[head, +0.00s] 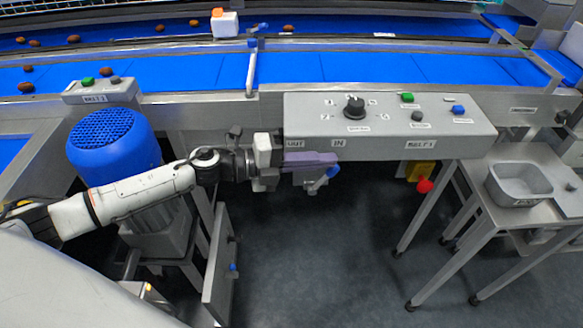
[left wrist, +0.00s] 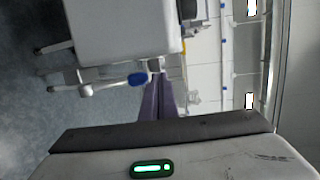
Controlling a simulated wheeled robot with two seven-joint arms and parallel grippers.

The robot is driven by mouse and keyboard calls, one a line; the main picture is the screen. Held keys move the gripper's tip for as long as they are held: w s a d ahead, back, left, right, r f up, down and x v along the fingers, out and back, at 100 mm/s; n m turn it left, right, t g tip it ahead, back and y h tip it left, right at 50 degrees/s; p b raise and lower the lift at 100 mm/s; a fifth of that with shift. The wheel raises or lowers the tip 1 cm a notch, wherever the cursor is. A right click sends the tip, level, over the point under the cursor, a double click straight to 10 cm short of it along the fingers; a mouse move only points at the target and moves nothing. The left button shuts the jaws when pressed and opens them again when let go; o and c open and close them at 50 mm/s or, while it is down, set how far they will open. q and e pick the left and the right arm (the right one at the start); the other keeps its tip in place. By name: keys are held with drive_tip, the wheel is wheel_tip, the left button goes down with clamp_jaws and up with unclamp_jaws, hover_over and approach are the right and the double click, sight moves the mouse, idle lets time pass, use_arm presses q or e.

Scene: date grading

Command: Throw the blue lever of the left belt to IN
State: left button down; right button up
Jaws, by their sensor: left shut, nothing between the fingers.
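The blue lever (head: 332,171) sits below the front face of the grey control box, under the labels OUT and IN. Its blue end leans up and to the right, below the IN label. My left gripper (head: 332,159) reaches in from the left with its purple fingers shut and empty. The fingertips are just above the blue end in the head view; I cannot tell whether they touch it. In the left wrist view the blue lever end (left wrist: 138,79) shows close to the left of the shut fingers (left wrist: 158,80). My right gripper is not in view.
The control box (head: 270,112) carries a black dial (head: 354,106) and several buttons. A red emergency knob (head: 424,185) hangs below it. A blue motor (head: 108,142) stands left. Blue belts (head: 400,68) with dates run behind. A steel table (head: 480,200) holds a grey tub (head: 520,203).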

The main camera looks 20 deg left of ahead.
use_arm(q)
drive_tip(key=s+a+r, duration=0.6)
drive_tip(key=a+r, duration=0.1)
drive_tip(key=r, duration=0.2)
drive_tip(key=shift+s+a, duration=0.25)
drive_tip(key=shift+d+f, duration=0.1)
drive_tip(key=shift+f, duration=0.05)
wheel_tip(320, 180, down, 15)
drive_tip(key=s+d+n+t+y, duration=0.25)
drive_tip(key=n+t+y, duration=0.35)
drive_tip(key=n, duration=1)
drive_tip(key=s+d+f+n+g+y, duration=0.2)
drive_tip(key=s+f+n+g+y, duration=0.2)
drive_tip(key=s+f+n+g, duration=0.3)
drive_tip(key=s+f+n, duration=0.4)
drive_tip(key=s+f, duration=0.6)
drive_tip(key=shift+s+d+f+y, duration=0.15)
drive_tip(key=shift+d+f+y, duration=0.15)
drive_tip(key=shift+y, duration=0.1)
